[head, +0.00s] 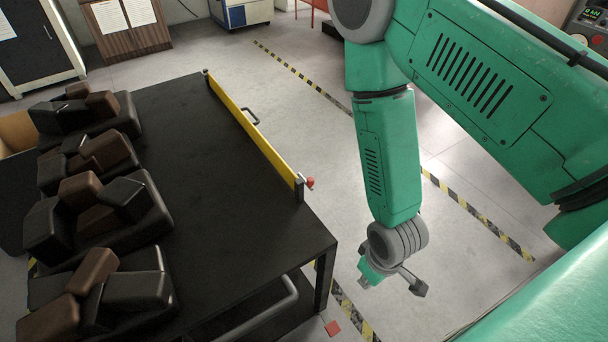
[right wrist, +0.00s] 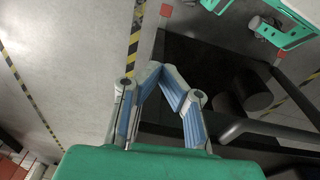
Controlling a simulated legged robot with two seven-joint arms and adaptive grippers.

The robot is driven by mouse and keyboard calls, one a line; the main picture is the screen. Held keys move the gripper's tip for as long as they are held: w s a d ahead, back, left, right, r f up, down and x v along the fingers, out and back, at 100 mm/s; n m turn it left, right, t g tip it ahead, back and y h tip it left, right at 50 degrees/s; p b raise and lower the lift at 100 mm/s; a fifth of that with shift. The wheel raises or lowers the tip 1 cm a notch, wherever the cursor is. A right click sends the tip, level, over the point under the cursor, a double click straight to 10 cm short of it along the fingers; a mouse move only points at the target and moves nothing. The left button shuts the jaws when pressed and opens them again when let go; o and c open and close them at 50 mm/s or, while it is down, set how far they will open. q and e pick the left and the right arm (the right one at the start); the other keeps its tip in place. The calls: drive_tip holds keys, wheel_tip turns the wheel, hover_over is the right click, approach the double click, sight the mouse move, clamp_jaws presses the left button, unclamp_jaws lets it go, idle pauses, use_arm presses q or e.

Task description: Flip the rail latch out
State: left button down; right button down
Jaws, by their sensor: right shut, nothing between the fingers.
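The yellow rail (head: 252,128) runs along the right edge of the black table (head: 215,225), with a dark handle on its outer side. The rail latch (head: 309,182), with a red knob, sits at the rail's near end by a short post. My right gripper (head: 374,273) hangs beyond the table's right edge, apart from the latch and nearer to me. In the right wrist view, the blue-padded fingers of my right gripper (right wrist: 156,68) come together with nothing between them. I cannot make out the latch in that view. My left gripper is not in view.
Several dark and brown block piles (head: 100,215) fill the table's left side. A grey bar handle (head: 250,317) juts from the table's near end. The floor right of the table is open.

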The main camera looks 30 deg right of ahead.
drive_tip(key=w+r+n+t, duration=0.1)
drive_tip(key=w+r, duration=0.1)
drive_tip(key=w, duration=0.5)
drive_tip(key=w+r+n, duration=0.1)
drive_tip(key=w+r, duration=0.2)
drive_tip(key=w, duration=0.3)
wheel_tip(320, 180, up, 13)
drive_tip(key=n+t+y, duration=0.1)
drive_tip(key=n+y, duration=0.1)
drive_tip(key=n, duration=0.1)
hover_over(301, 179)
drive_tip(key=shift+p, duration=0.45)
drive_tip(key=shift+f, duration=0.1)
drive_tip(key=b+x, duration=0.2)
drive_tip(key=x, duration=0.8)
drive_tip(key=shift+w+a+f+b, duration=0.15)
drive_tip(key=shift+w+f+b, duration=0.1)
drive_tip(key=shift+b, duration=0.15)
drive_tip(key=shift+s+d+r, duration=0.15)
drive_tip(key=shift+s+d, duration=0.25)
drive_tip(key=shift+s, duration=0.2)
drive_tip(key=shift+s+d+r, duration=0.1)
drive_tip(key=shift+s+d, duration=0.3)
drive_tip(key=shift+s, duration=0.2)
drive_tip(key=shift+s+d, duration=0.35)
drive_tip(key=shift+s, duration=0.25)
